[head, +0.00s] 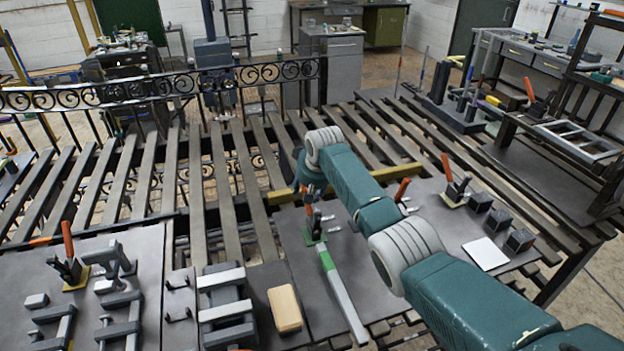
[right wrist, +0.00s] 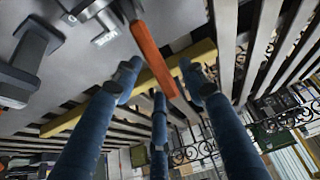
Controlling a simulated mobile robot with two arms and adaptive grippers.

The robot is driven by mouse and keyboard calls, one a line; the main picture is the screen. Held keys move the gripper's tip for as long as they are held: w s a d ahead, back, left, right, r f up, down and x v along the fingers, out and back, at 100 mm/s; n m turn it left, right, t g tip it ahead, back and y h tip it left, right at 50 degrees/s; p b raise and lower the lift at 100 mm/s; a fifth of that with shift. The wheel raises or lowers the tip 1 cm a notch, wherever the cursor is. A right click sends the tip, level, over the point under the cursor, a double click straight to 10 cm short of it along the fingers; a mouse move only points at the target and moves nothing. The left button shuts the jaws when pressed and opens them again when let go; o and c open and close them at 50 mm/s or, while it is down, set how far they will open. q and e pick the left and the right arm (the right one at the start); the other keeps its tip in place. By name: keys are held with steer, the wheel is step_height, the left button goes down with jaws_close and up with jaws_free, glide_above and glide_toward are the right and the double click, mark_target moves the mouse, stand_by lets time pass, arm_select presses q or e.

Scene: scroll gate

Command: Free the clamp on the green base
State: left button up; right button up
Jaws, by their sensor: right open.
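The clamp on the green base (head: 307,238) stands on a grey plate in the middle of the head view. Its orange handle (head: 309,196) points up. My right gripper (head: 312,187) is at the top of this handle, its blue fingers partly hidden behind my arm. In the right wrist view, the orange handle (right wrist: 152,55) reaches between the spread blue fingers of my right gripper (right wrist: 158,85). The fingers are open, and I cannot tell whether any finger touches it. The green base is not clear in the wrist view. My left gripper is not in view.
Other orange-handled clamps stand on a yellow base (head: 75,282) at left and another yellow base (head: 453,200) at right. A green-and-grey bar (head: 340,292) lies in front of the green base. A yellow bar (head: 280,196) runs behind it, beside the gate slats.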

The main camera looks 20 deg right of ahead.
steer(key=v, duration=0.9)
steer(key=shift+s+r, duration=0.25)
